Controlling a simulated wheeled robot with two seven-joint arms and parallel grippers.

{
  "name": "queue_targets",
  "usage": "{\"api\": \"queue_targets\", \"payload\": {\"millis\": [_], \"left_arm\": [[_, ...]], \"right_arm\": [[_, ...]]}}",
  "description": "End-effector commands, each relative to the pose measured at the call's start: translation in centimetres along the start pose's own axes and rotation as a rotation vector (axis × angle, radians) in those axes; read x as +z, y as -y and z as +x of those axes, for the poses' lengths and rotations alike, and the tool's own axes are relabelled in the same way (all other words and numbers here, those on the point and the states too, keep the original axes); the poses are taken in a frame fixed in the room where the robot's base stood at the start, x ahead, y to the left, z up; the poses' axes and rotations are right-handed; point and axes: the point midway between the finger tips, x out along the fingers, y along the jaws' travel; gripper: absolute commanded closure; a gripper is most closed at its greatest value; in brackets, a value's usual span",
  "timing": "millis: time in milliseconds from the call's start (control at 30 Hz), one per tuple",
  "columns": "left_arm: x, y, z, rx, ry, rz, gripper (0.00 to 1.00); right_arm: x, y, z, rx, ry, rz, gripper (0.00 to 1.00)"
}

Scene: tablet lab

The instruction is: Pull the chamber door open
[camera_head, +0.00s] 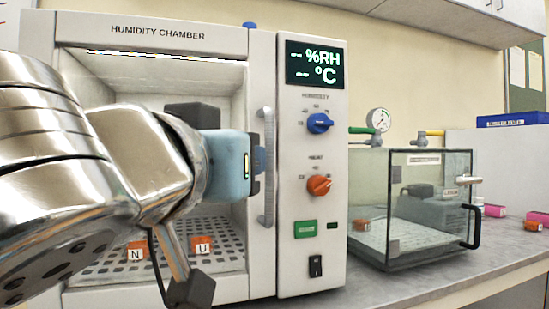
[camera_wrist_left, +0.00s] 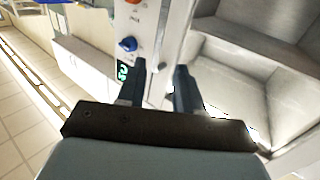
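The humidity chamber (camera_head: 165,35) stands at the left and centre of the head view. Its door, with a large window, looks closed against the frame. A grey vertical handle (camera_head: 267,205) runs along the door's right edge. My left gripper (camera_head: 259,160) is at the middle of the handle, in front of the door. In the left wrist view, the two dark fingers (camera_wrist_left: 159,88) stand apart, with the handle area seen beyond and between them. Whether they touch the handle is unclear. My left arm hides much of the window. My right gripper is in neither view.
The control panel (camera_head: 310,225) with blue and orange knobs is right of the handle. A glass-walled chamber (camera_head: 430,215) with a gauge stands to its right on the grey bench (camera_head: 385,285). Orange blocks marked N (camera_head: 137,252) and U (camera_head: 203,245) sit on the perforated shelf inside.

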Motion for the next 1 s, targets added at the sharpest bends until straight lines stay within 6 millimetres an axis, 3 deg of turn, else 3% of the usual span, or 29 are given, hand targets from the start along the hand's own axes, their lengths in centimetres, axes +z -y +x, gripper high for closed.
{"api": "queue_targets", "payload": {"millis": [600,800,1000], "left_arm": [[0.0,-0.1,12.1,0.000,0.005,0.004,0.65],[0.1,-0.1,13.4,0.002,0.003,0.003,0.65],[0.2,-0.1,13.5,0.002,0.003,0.003,0.65]], "right_arm": [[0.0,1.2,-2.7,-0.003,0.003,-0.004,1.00],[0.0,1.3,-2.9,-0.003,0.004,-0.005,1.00],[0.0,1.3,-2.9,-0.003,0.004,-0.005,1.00]]}}
